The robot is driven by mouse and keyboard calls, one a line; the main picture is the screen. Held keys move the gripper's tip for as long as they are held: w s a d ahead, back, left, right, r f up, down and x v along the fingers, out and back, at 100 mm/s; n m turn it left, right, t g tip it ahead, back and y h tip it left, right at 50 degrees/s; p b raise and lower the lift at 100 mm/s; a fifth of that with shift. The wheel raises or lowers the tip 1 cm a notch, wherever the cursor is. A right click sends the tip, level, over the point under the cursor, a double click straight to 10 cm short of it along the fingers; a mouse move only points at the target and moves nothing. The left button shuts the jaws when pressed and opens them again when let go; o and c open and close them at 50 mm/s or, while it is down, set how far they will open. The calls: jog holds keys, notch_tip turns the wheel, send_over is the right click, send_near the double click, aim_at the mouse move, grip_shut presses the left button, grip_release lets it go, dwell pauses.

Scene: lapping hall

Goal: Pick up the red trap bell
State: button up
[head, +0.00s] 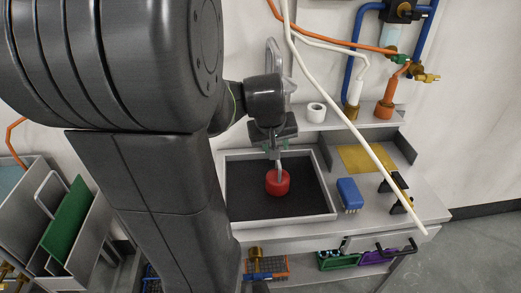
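The red trap bell (278,184) is a short, round red piece. It stands on the dark floor of a light-rimmed, sunken tray (331,214) in the bench. My gripper (279,158) is right above it, pointing down. A thin grey part runs between the gripper and the top of the bell; I cannot tell whether it is a finger or part of the bell. The fingers are small and dark here, so their opening and any contact with the bell are unclear. My arm crosses the left half of the view and hides part of the bench.
Right of the tray are a blue brush (349,194), a yellow-brown sheet (361,158) and a black stand (396,191). A white roll (316,112) and two bottles are on the back shelf. A white hose (345,118) hangs across the bench's right side.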

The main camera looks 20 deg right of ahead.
aim_at(279, 162)
jog(key=x, duration=0.7)
jog(key=shift+w+d+f, duration=0.15)
jog(key=shift+w+f, duration=0.05)
jog(key=shift+w, duration=0.15)
jog(key=shift+w+x, duration=0.15)
jog(key=shift+x, duration=1.4)
jog(key=shift+w+x, duration=0.15)
jog(key=shift+x, duration=1.4)
jog(key=shift+r, duration=0.15)
grip_shut()
